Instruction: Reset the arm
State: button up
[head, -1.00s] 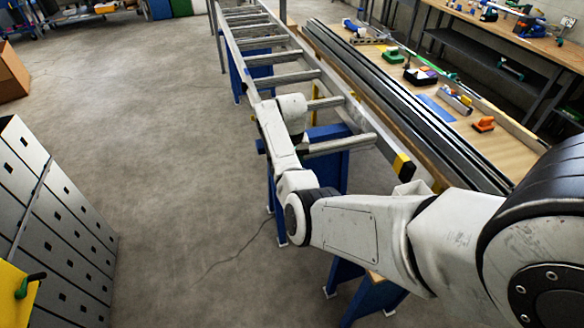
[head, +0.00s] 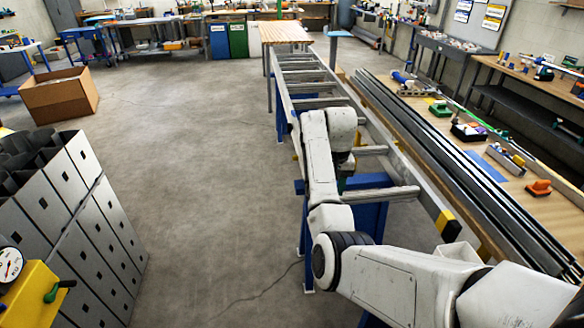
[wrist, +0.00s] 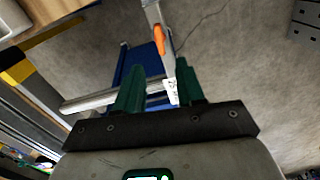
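My arm reaches forward in the head view, over the near end of the roller conveyor (head: 318,103). Its wrist bends down there, and only a bit of my green-fingered gripper (head: 341,184) shows beneath it. In the wrist view my gripper (wrist: 154,60) points down with its two green fingers apart. A pale bar with an orange part (wrist: 159,40) and a white label shows in line with the gap, close to the right finger. I cannot tell whether it touches. A roller and blue stand lie behind the fingers.
Long dark metal rails (head: 425,125) and a wooden workbench (head: 515,200) with tools lie right of the conveyor. Grey bins (head: 85,195) and a yellow box with a gauge (head: 30,300) stand at left. A cardboard box (head: 60,97) is further back. The floor between is open.

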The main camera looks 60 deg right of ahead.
jog(key=shift+a+f, duration=0.1)
jog(key=s+a+f+n+h+b, duration=0.1)
jog(key=s+a+f+n, duration=0.1)
jog(key=a+f, duration=0.5)
jog(key=s+a+f+n+b, duration=0.1)
jog(key=s+a+f+n, duration=0.3)
jog(key=a, duration=0.6)
jog(key=s+a+f+n, duration=0.1)
jog(key=s+a+n, duration=0.1)
jog(key=s+a, duration=0.3)
jog(key=s+a+f+n+t+b, duration=0.1)
jog(key=s+a, duration=0.5)
jog(key=a, duration=0.7)
jog(key=shift+s+a+f+n+y, duration=0.2)
jog(key=shift+f+n+y, duration=0.2)
jog(key=shift+f+n, duration=0.4)
